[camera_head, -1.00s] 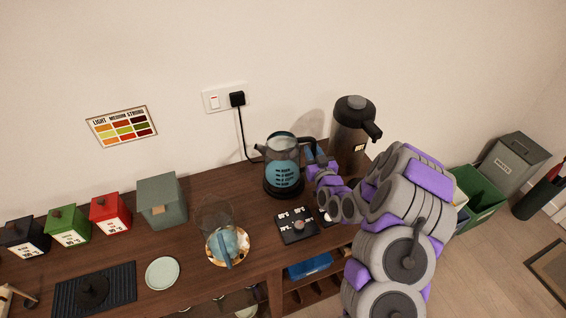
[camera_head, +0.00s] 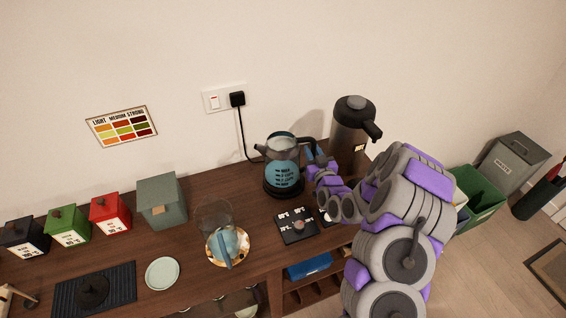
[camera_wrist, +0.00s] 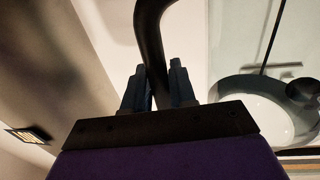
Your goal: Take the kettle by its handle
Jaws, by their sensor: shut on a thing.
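The kettle (camera_head: 284,174) has a glass body with blue contents and dark printed lines. It stands upright on its black base (camera_head: 283,190) near the back of the counter, with its spout to the left and its handle (camera_head: 311,146) to the right. My gripper (camera_head: 318,156) is at the handle, coming from the right. In the wrist view the dark curved handle (camera_wrist: 150,40) passes between the two fingers of my gripper (camera_wrist: 158,85), which are shut on it. The lower end of the handle is hidden behind the fingers.
A tall dark flask (camera_head: 349,132) stands close behind my gripper. A black panel (camera_head: 296,225) with buttons lies in front of the kettle. A glass vessel (camera_head: 222,238) on a round plate stands to the left. A cord (camera_head: 242,130) runs from the wall socket down behind the kettle.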

